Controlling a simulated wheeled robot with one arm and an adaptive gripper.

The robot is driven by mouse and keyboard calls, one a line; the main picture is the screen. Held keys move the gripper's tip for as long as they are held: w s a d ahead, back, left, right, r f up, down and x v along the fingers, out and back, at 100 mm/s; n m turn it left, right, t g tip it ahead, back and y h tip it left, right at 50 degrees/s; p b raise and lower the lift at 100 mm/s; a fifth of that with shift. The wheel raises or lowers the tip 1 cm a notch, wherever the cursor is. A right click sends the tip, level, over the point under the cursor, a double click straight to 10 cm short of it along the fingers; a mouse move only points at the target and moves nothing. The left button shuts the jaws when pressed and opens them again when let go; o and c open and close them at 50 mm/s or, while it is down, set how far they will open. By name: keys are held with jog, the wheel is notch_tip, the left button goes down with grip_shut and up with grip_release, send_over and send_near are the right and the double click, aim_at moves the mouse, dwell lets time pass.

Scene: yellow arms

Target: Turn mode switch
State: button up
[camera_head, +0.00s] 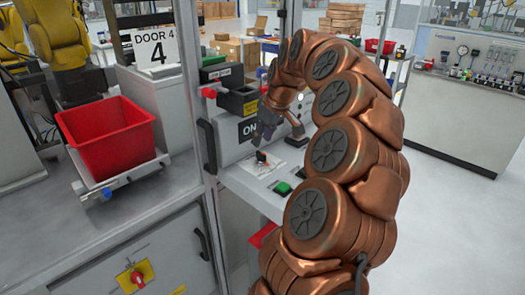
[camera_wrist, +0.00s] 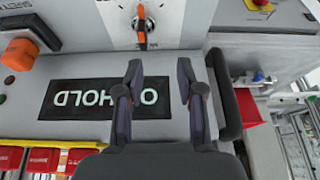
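The mode switch is a small black-and-orange rotary knob (camera_head: 262,157) on a white label plate on the sloped grey console. It also shows in the wrist view (camera_wrist: 142,27) at the top, with its orange pointer upright in the picture. My gripper (camera_head: 268,130) is above the console near the knob, pointing down. In the wrist view my gripper (camera_wrist: 160,75) is open, with its two fingers apart and nothing between them. The knob lies beyond the fingertips, slightly left of the middle of the gap, and I see no contact.
An ON HOLD display (camera_wrist: 105,98) lies under the fingers in the wrist view. A green button (camera_head: 282,188) is right of the knob. A black door handle (camera_head: 208,146) and frame post stand left. A red bin (camera_head: 108,135) and a red-yellow switch (camera_head: 137,277) are farther left.

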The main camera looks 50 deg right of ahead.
aim_at(262, 153)
jog(key=f, duration=0.2)
jog(key=w+d+f+p, duration=0.1)
jog(key=f, duration=0.2)
jog(key=w+d+f+p, duration=0.1)
jog(key=f, duration=0.1)
jog(key=shift+w+d+f, duration=0.15)
jog(key=shift+w+f, duration=0.1)
jog(key=shift+f, duration=0.05)
grip_shut()
dwell(0.4)
